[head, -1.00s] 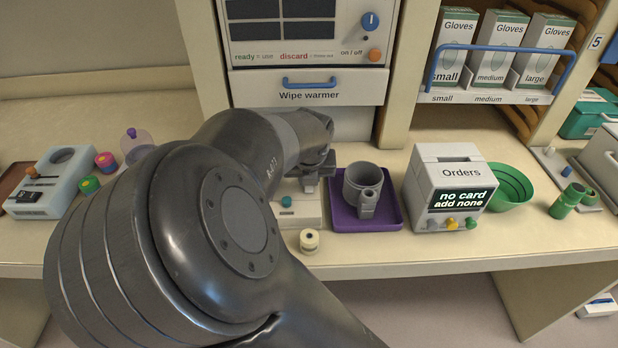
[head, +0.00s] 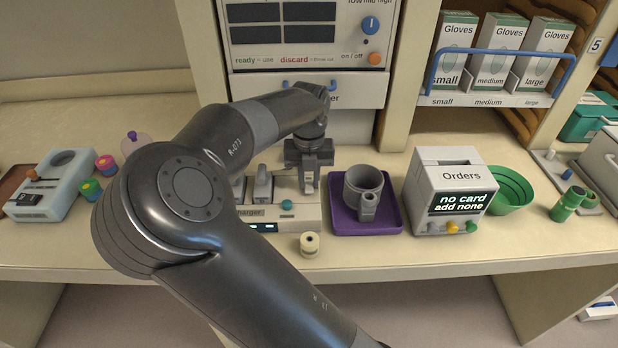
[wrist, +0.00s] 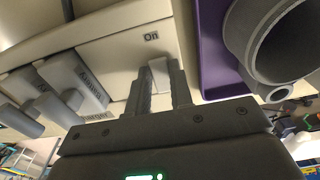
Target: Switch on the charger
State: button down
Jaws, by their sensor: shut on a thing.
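The charger (head: 297,222) is a pale box on the counter, left of the purple tray. Upright grey devices (head: 263,184) stand in its back part, and a teal knob (head: 286,204) and lit displays (head: 262,227) are on its front. My gripper (head: 309,187) is over the charger's right end, pointing down. In the wrist view my gripper (wrist: 160,85) has its two fingers on either side of a small pale switch (wrist: 159,70), shut on it, beside the word "On". Part of the switch is hidden by the fingers.
The purple tray (head: 393,219) with a grey mug-like vessel (head: 363,184) stands close to the right. A cream spool (head: 309,244) lies in front of the charger. The Orders box (head: 450,190) is farther right. The wipe warmer (head: 360,94) overhangs behind my wrist.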

aim_at(308, 183)
jog(key=c, duration=1.3)
grip_release()
jog(key=r, duration=1)
jog(key=shift+w+r, duration=0.2)
jog(key=shift+r, duration=0.2)
jog(key=shift+a, duration=0.1)
